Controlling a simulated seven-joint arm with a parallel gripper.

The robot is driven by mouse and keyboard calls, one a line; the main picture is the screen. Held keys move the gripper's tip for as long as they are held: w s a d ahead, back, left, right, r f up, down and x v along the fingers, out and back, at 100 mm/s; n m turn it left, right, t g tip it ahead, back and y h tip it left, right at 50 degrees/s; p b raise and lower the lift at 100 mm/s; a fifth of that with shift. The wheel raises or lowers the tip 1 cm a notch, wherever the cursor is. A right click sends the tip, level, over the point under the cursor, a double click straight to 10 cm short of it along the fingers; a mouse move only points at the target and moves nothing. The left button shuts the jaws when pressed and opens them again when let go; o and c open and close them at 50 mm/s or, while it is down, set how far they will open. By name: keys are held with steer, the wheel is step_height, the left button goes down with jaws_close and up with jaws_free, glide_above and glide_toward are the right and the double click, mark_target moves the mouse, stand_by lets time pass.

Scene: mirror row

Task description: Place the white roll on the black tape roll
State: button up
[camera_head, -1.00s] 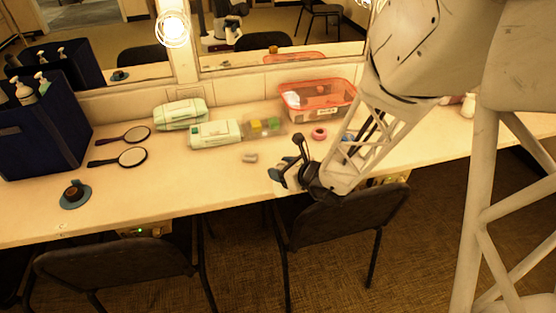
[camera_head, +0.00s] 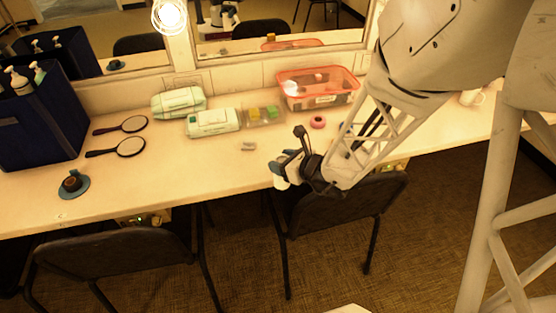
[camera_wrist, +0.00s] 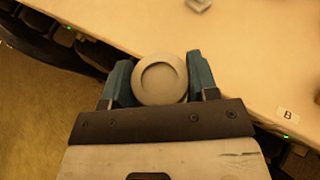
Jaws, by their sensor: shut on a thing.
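The white roll (camera_wrist: 162,80) is between the two blue fingers of my gripper (camera_wrist: 160,88) in the wrist view, its round end with a shallow recess facing the camera. In the head view my gripper (camera_head: 284,170) is at the front edge of the counter, and the white roll (camera_head: 281,183) shows just below it. A dark roll (camera_head: 72,182), seemingly the black tape roll, sits on a round blue base at the left front of the counter, well left of my gripper. It is not in the wrist view.
Two hand mirrors (camera_head: 118,148) lie behind the dark roll, near a dark blue bin (camera_head: 40,125). Chairs (camera_head: 120,265) stand in front. The counter's middle front is clear.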

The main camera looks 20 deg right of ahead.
steer(key=shift+a, duration=0.1)
stand_by(0.3)
steer(key=shift+w+a+r, duration=0.15)
steer(key=shift+w+a, duration=0.2)
steer(key=shift+w, duration=0.1)
steer(key=w+a+r+n+g+y, duration=0.2)
steer(key=w+a+n+g+y, duration=0.3)
steer(key=a, duration=0.8)
steer(key=w+a+r+n+g, duration=0.1)
steer(key=w+a+n+g, duration=0.15)
steer(key=w+a, duration=0.65)
steer(key=s+a+n+g, duration=0.3)
steer(key=a+n+g, duration=0.1)
steer(key=a, duration=1.3)
steer(key=s+a+n+g, duration=0.3)
steer(key=a+n+g, duration=0.1)
steer(key=a, duration=1.4)
steer(key=shift+s+a+g, duration=0.15)
steer(key=shift+a+g, duration=0.05)
steer(key=shift+g, duration=0.15)
steer(key=w+a+f, duration=0.1)
steer(key=w+a, duration=1)
steer(key=shift+w+f, duration=0.2)
steer(key=shift+w, duration=0.1)
